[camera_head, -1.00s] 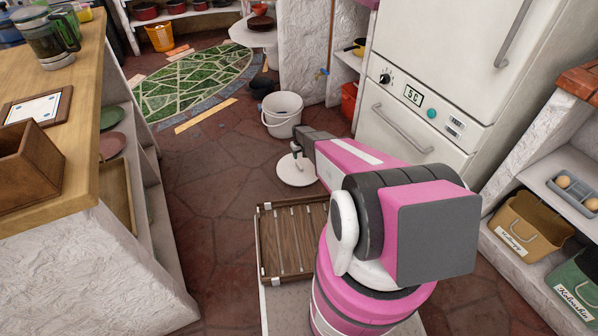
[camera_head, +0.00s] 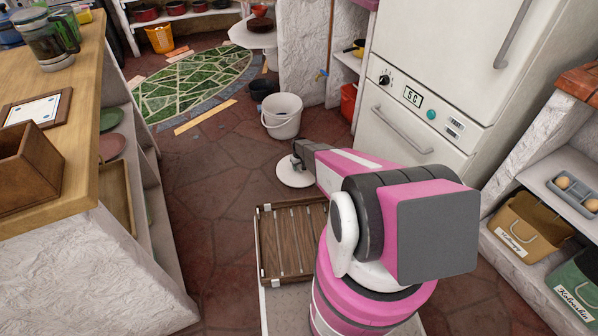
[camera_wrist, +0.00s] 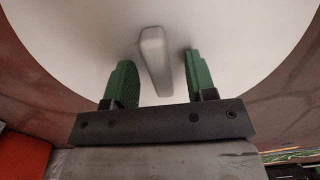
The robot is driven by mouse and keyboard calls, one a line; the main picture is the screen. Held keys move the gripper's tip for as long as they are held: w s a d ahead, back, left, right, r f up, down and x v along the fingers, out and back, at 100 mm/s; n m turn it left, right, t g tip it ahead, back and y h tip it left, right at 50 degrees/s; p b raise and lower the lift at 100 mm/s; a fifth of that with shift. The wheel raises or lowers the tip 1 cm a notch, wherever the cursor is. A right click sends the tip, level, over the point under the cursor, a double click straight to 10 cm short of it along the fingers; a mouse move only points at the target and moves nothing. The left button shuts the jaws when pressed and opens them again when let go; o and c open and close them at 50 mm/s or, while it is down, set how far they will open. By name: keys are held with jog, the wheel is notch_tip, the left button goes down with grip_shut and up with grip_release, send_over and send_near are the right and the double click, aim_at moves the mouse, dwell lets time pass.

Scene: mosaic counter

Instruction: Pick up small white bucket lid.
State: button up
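The small white bucket lid (camera_head: 290,177) lies on the dark red stone floor in the head view, in front of a white bucket (camera_head: 282,116). In the wrist view the lid (camera_wrist: 60,40) fills most of the picture, with its raised bar handle (camera_wrist: 155,60) near the middle. My gripper (camera_wrist: 160,75) is open, with one green finger on each side of the handle. Gaps show between both fingers and the handle. In the head view my gripper (camera_head: 299,165) is over the lid, and its fingers are too small to make out clearly.
A slatted wooden tray (camera_head: 292,240) is in front of my arm. A wooden-topped counter (camera_head: 85,130) stands at left and a white fridge (camera_head: 420,120) at right. A dark bowl (camera_head: 262,88) sits behind the bucket. The floor left of the lid is clear.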

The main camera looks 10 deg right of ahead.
grip_shut()
jog(key=shift+r, duration=0.1)
